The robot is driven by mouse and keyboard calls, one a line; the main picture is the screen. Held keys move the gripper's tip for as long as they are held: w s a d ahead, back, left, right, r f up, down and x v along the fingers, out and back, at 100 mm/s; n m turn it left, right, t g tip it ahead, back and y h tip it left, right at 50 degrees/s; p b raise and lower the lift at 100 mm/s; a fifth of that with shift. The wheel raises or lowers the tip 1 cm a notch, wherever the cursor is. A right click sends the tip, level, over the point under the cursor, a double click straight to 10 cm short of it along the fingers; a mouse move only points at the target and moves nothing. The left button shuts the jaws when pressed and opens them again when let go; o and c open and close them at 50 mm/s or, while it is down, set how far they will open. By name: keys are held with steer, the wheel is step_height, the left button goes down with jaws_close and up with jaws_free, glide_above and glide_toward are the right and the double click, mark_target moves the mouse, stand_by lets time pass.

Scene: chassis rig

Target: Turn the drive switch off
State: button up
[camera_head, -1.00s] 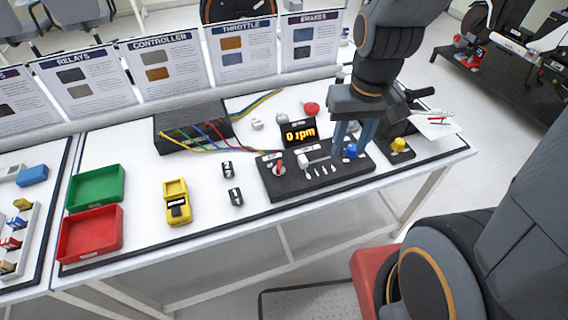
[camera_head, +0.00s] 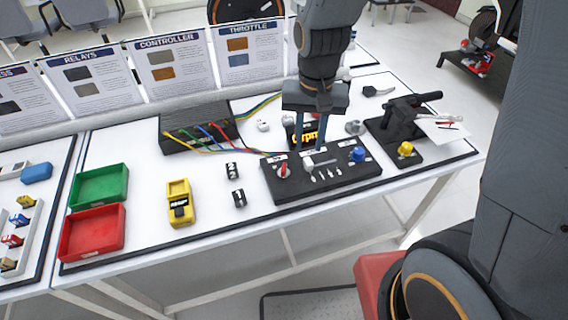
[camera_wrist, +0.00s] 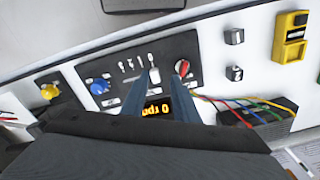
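A black control panel (camera_head: 335,185) lies on the table. It carries a round switch with a red pointer (camera_head: 283,170) at left, a pale lever switch (camera_head: 310,163) in the middle and a blue knob (camera_head: 357,154) at right. The labels are too small to read, so I cannot tell which is the drive switch. My gripper (camera_head: 309,146) is over the panel's back edge, fingers apart, partly covering the orange rpm display (camera_head: 306,137). In the wrist view, the fingers point towards the gap between the pale lever (camera_wrist: 154,74) and the red pointer switch (camera_wrist: 184,68). Nothing is held.
A black box with coloured wires (camera_head: 195,130) stands behind left. A yellow meter (camera_head: 180,203), two small dark blocks and green (camera_head: 98,185) and red trays (camera_head: 92,232) lie left. A black stand (camera_head: 405,125) and yellow knob (camera_head: 405,149) are at right. Poster boards line the back.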

steer(key=m, duration=0.1)
glide_above(284, 166)
step_height(284, 166, down, 3)
steer(key=shift+a+f, duration=0.1)
steer(key=shift+f, duration=0.1)
steer(key=shift+f+p, duration=0.4)
steer(key=shift+f, duration=3.3)
jaws_close()
